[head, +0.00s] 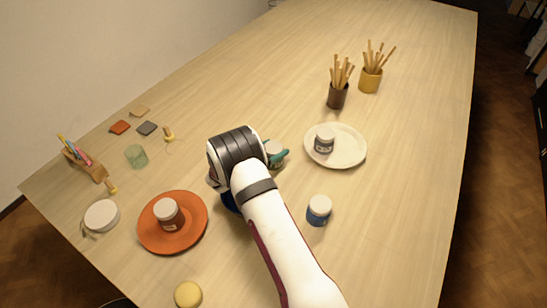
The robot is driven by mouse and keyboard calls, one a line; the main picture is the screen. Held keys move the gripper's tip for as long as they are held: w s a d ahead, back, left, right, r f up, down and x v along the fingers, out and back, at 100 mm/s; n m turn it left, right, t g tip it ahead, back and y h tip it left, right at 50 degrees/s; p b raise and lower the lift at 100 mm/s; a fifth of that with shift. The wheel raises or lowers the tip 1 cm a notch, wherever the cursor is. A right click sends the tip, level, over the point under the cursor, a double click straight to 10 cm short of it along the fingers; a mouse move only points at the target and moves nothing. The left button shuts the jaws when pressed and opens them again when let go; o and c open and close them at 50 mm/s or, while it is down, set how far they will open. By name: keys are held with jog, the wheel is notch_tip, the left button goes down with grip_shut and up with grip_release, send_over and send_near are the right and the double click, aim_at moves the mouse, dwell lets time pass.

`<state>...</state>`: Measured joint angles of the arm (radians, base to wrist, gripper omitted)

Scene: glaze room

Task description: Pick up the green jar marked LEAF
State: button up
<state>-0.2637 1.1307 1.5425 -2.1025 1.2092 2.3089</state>
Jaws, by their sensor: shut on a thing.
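My gripper (278,155) is at the middle of the table, its teal fingers partly hidden behind my wrist. It is shut on a white-lidded jar (275,148). Most of that jar's body is hidden by the gripper and arm, so I cannot read its label or be sure of its colour. I cannot tell whether it touches the table. No other jar in view looks green.
A dark grey jar (324,145) stands on a white plate (351,146). A blue jar (318,214) stands right of my arm. A red-brown jar (169,216) stands on an orange plate (189,236). A blue dish (229,200) is mostly under my arm. Brush pots (338,97) stand behind.

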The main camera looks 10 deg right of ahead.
grip_shut()
jog(key=shift+r, duration=0.15)
